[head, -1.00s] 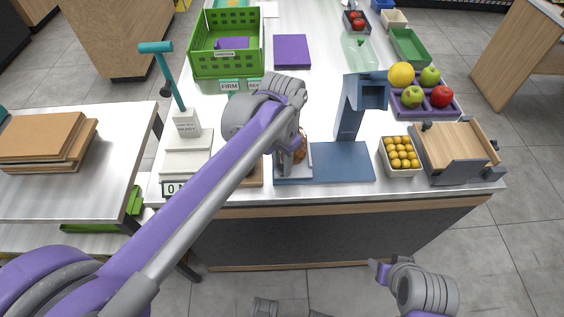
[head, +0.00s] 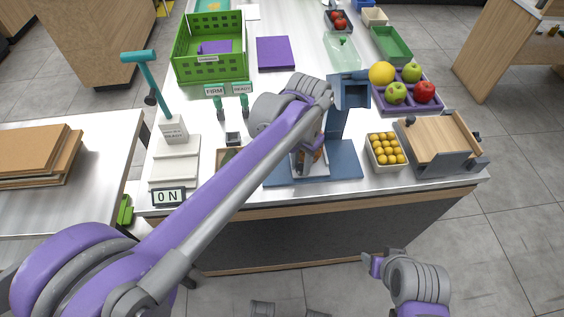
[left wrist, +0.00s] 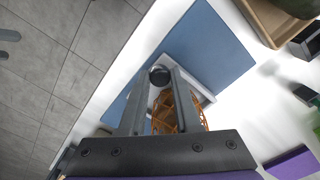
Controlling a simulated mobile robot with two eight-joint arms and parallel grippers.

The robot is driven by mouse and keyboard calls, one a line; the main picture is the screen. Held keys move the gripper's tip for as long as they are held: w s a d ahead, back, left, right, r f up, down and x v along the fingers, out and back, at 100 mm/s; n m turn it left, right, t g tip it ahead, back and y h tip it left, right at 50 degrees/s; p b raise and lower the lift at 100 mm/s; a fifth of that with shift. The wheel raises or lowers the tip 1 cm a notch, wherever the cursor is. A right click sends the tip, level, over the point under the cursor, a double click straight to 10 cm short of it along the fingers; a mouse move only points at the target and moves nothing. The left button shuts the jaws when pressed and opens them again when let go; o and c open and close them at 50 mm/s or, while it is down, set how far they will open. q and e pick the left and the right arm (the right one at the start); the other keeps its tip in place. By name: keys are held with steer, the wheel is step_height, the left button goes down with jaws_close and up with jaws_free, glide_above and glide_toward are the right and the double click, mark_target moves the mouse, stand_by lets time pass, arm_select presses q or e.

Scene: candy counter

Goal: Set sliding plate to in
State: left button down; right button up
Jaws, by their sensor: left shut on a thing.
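A blue press-like stand has a flat blue base (head: 345,160) at the front of the counter and an upright with a square head (head: 354,92). A pale sliding plate (left wrist: 205,92) lies over the base. An orange-brown lattice-like item (left wrist: 186,112) sits on or by the plate, partly hidden by my fingers. My left gripper (left wrist: 160,76) is shut on a round dark knob (left wrist: 159,73) at the plate's edge. In the head view my left arm covers much of the plate. My right gripper (head: 374,265) hangs in front of the counter, away from the stand; its jaws are unclear.
A bin of small orange balls (head: 372,155) stands right of the base, with a wooden tray (head: 437,145) beyond it. A lever stand (head: 173,150) with an ON sign (head: 169,196) is at left. A purple fruit tray (head: 405,106) is behind.

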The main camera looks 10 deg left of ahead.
mark_target(317, 173)
arm_select(q)
steer(key=d, duration=0.2)
steer(key=w+d, duration=0.1)
steer(key=d, duration=0.1)
steer(key=shift+w+d, duration=0.2)
steer(key=shift+d, duration=0.05)
steer(key=c, duration=0.6)
jaws_free()
steer(key=shift+s, duration=0.1)
